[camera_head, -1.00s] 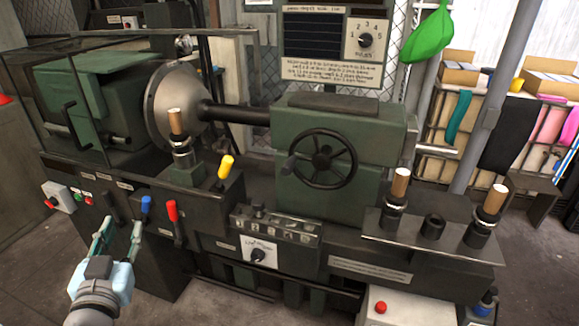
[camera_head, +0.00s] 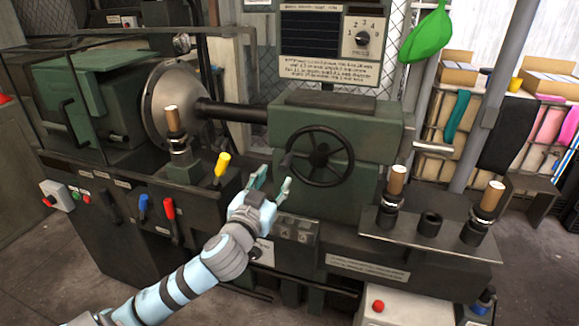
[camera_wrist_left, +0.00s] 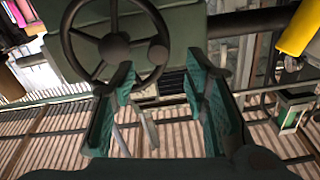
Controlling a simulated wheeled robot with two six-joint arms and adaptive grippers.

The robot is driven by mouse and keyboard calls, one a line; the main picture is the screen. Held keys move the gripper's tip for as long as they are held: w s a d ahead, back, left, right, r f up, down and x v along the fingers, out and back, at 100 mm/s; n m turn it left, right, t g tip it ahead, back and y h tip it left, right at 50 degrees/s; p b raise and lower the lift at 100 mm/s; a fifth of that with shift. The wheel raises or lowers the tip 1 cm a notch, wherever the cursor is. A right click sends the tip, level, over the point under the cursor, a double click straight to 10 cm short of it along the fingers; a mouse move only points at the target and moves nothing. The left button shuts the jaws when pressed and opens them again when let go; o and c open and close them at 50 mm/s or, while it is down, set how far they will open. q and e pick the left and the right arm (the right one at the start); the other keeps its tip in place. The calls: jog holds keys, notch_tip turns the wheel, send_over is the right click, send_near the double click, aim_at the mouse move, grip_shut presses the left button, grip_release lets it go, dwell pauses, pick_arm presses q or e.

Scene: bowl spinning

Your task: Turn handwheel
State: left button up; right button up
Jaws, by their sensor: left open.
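The black handwheel (camera_head: 320,156) has spokes and a rim and is mounted on the front of the green tailstock housing (camera_head: 368,133). My left gripper (camera_head: 272,182) is open and empty, just left of and below the wheel. My right gripper is not in view.
A yellow-tipped lever (camera_head: 222,166) stands close left of my gripper; it also shows in the left wrist view (camera_wrist_left: 297,28). Blue (camera_head: 144,206) and red (camera_head: 169,209) levers are further left. A shelf with wooden-handled tools (camera_head: 397,183) is at the right.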

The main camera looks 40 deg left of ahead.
aim_at(282, 169)
pick_arm(q)
jog(key=b+x, duration=0.1)
jog(key=x, duration=0.7)
jog(key=shift+w, duration=0.2)
grip_shut()
